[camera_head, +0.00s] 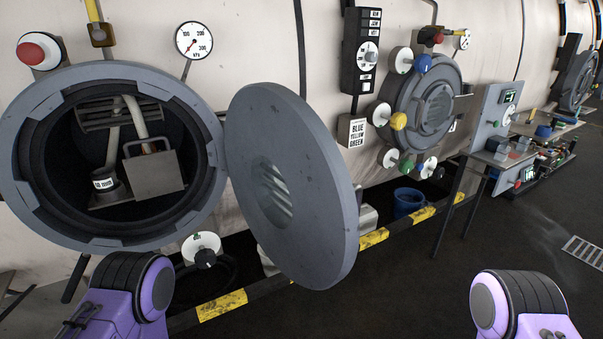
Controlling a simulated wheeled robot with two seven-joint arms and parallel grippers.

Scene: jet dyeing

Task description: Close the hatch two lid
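A large round hatch opening (42,222) with a grey ring is at the left, and its dark inside shows. Its grey disc lid (315,190) hangs open on the right side of the ring, swung out toward me. A second round hatch (425,100) farther right along the wall has its lid shut. No label shows which one is hatch two. Two purple arm parts of mine show at the bottom left and bottom right. Neither gripper is in view, and neither arm visibly touches the lid.
A black control box (361,60) is on the wall. Yellow-striped edging (222,305) runs along the wall's foot. A stand with panels (495,120) is at the right. The floor (400,290) in front is clear.

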